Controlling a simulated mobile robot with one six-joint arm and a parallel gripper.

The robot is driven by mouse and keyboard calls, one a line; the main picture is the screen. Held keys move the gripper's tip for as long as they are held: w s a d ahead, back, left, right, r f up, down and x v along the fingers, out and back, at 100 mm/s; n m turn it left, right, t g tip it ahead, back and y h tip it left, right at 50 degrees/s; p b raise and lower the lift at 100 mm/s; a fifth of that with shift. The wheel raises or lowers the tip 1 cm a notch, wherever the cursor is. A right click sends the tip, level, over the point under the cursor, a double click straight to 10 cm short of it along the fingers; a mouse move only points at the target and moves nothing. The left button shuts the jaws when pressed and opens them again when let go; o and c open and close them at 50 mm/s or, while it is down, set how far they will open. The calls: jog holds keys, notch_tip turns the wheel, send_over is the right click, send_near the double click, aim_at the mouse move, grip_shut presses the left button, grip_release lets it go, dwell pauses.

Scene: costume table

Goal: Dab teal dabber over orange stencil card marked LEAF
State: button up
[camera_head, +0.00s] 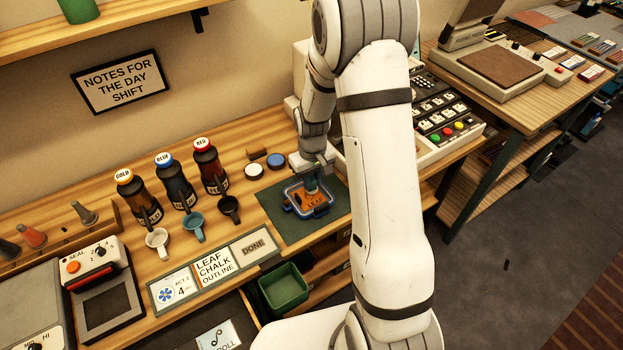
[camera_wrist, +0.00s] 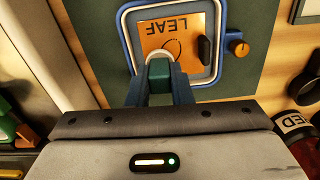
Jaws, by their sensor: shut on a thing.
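The orange stencil card (camera_head: 316,202) marked LEAF lies in a blue-rimmed frame (camera_head: 290,201) on a dark green mat (camera_head: 275,224). In the wrist view the card (camera_wrist: 190,42) shows its LEAF lettering upside down and a dark curved outline. My gripper (camera_head: 311,176) is over the frame, pointing down. In the wrist view my gripper (camera_wrist: 160,88) is shut on the teal dabber (camera_wrist: 160,66), which has a pale round end. The dabber is over the card's near edge; I cannot tell whether it touches the card.
Bottles marked GOLD (camera_head: 129,190), BLUE (camera_head: 173,180) and RED (camera_head: 208,165) stand left with small cups before them. Two round pads (camera_head: 254,171) (camera_head: 276,160) lie behind the mat. A control console (camera_head: 440,115) stands right. A green bin (camera_head: 284,289) sits below the front edge.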

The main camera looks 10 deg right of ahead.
dwell(0.4)
jog(key=shift+r+p, duration=2.1)
jog(key=shift+r, duration=1.45)
jog(key=shift+f, duration=0.15)
jog(key=shift+w+a+f+b, duration=0.1)
jog(key=shift+a+f+b, duration=0.15)
jog(key=shift+f+b, duration=0.65)
jog(key=shift+a+f+b, duration=0.25)
jog(key=shift+f+b, duration=0.5)
jog(key=shift+f, duration=0.3)
jog(key=shift+w+a+f+b, duration=0.1)
jog(key=shift+a+f+b, duration=0.15)
jog(key=shift+f+b, duration=0.65)
jog(key=shift+s+f+b, duration=0.1)
jog(key=shift+f+b, duration=0.4)
jog(key=shift+f, duration=0.1)
jog(key=shift+r, duration=0.1)
notch_tip(320, 180, up, 7)
jog(key=p, duration=0.4)
